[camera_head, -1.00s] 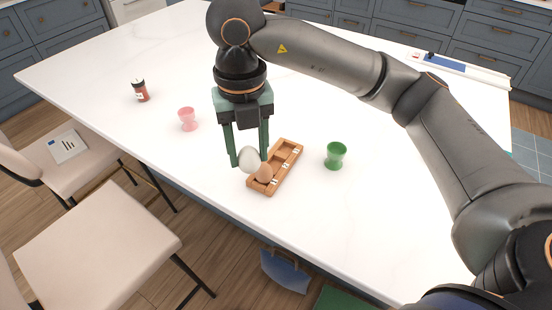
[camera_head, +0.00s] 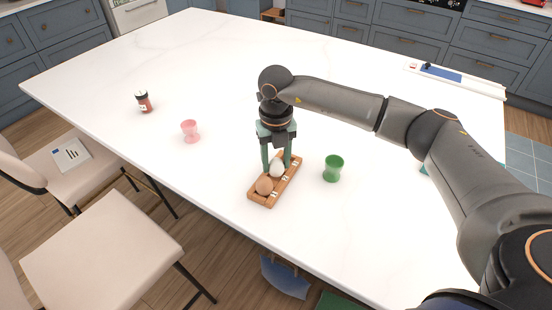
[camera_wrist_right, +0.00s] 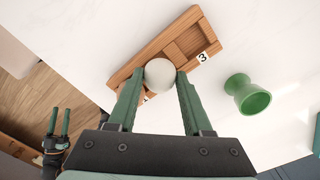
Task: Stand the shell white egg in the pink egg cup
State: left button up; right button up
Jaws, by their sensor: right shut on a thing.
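The shell white egg (camera_head: 277,169) is between the fingers of my right gripper (camera_head: 276,163), which is shut on it. It also shows between the fingertips in the right wrist view (camera_wrist_right: 160,73). The egg is at the middle of the wooden egg tray (camera_head: 290,168); I cannot tell whether it touches the tray. The pink egg cup (camera_head: 190,131) stands upright on the white counter, left of the tray, and looks empty. My left gripper (camera_wrist_right: 58,122) shows small at the left of the right wrist view, its fingers apart with nothing between them.
A brown egg (camera_head: 264,186) lies in the tray's near compartment. A green egg cup (camera_head: 333,168) stands right of the tray. The counter between tray and pink cup is clear.

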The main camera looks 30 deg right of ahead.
jog(key=shift+f, duration=0.3)
jog(key=shift+f, duration=0.2)
jog(key=o, duration=1)
